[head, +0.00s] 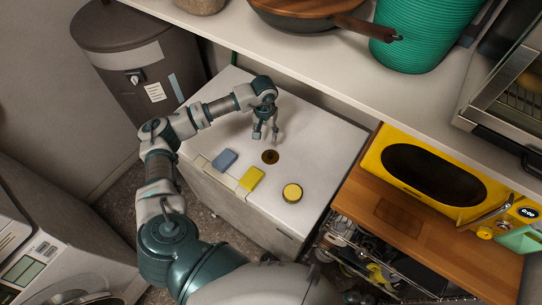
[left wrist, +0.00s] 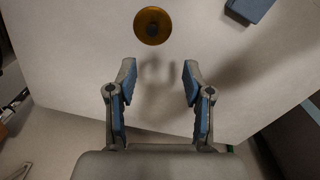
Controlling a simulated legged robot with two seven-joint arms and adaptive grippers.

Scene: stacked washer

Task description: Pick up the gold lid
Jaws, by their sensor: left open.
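The gold lid (head: 270,157) is a small, dark gold disc with a dark centre. It lies flat on the white top (head: 318,135) of a box-like appliance. In the left wrist view the gold lid (left wrist: 153,25) shows near the top edge, ahead of the fingertips. My left gripper (head: 265,135) is above the white top, just behind the lid in the head view, with its fingers pointing down. In the left wrist view my left gripper (left wrist: 159,75) has its fingers spread with nothing between them. I do not make out my right gripper.
A blue block (head: 224,160), a yellow block (head: 252,178) and a round yellow-topped item (head: 292,193) stand near the lid. The blue block also shows in the left wrist view (left wrist: 250,8). A shelf (head: 310,62) overhangs behind. A wooden counter (head: 420,240) is at right.

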